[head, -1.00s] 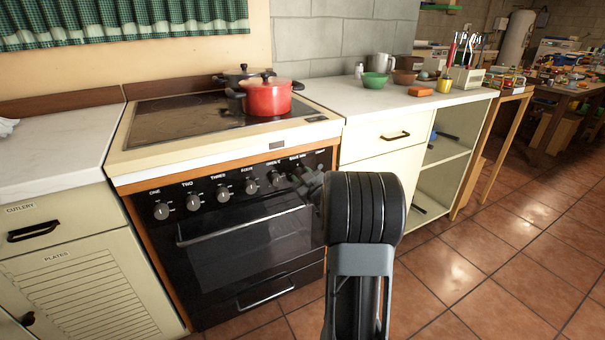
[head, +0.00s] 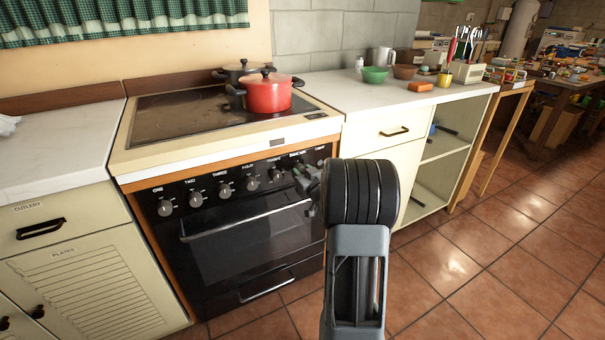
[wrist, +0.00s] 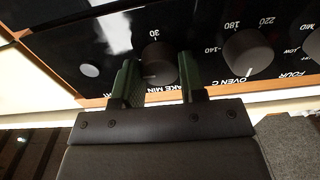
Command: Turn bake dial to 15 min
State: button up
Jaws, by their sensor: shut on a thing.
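The bake dial (wrist: 160,62) is a round dark knob on the black oven panel, marked "BAKE MIN", with "30" printed on its far side. The wrist view shows the panel upside down. My gripper (wrist: 160,82) has one green-padded finger on each side of the dial and is shut on it. A small pale mark shows on the dial's edge toward the "BAKE MIN" label; its exact setting is hard to read. In the head view my gripper (head: 307,176) is at the right end of the knob row and hides the dial.
The oven C dial (wrist: 248,54) sits close beside my gripper. The oven door handle (head: 245,222) runs below the knobs. A red pot (head: 268,94) stands on the hob (head: 170,118). Floor right of my arm is clear.

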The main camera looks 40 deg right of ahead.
jog(key=o, duration=0.9)
jog(key=shift+o, duration=0.2)
jog(key=s+a+p, duration=0.2)
jog(key=s, duration=1.1)
jog(key=shift+s, duration=0.35)
